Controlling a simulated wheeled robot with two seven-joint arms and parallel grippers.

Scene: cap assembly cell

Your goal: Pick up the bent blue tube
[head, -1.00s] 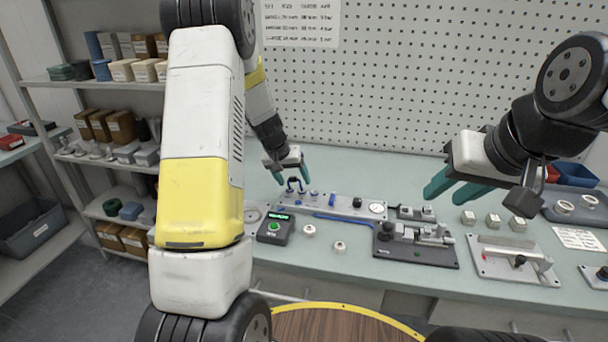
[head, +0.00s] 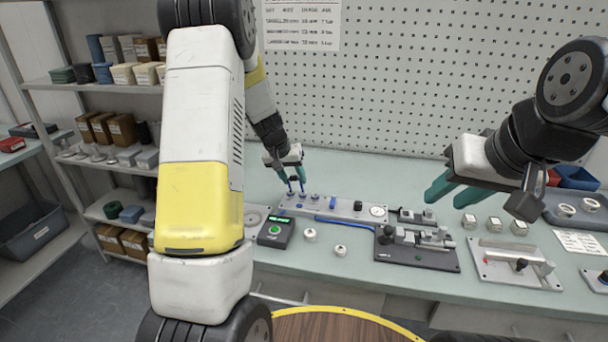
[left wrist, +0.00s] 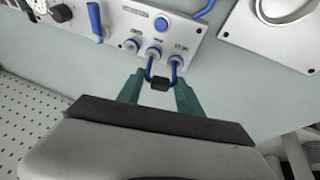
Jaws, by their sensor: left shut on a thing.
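The bent blue tube (left wrist: 173,73) is a narrow U with a black middle piece. In the left wrist view, its legs run from between my left gripper's teal fingers (left wrist: 160,92) to two blue-ringed ports on the grey panel (left wrist: 118,18). In the head view, the tube's two legs (head: 302,187) stand upright below my left gripper (head: 291,174), which is shut on it. I cannot tell whether its lower ends sit in the ports or just above them. My right gripper (head: 438,191) hangs over the bench to the right, its fingers apart and empty.
A blue hose (head: 343,221) lies along the panel's front edge. A dark box with a green button (head: 275,230) and two small white round parts stand in front. A black fixture (head: 415,250) and a grey plate fixture (head: 490,259) are further right. A pegboard wall rises behind the bench.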

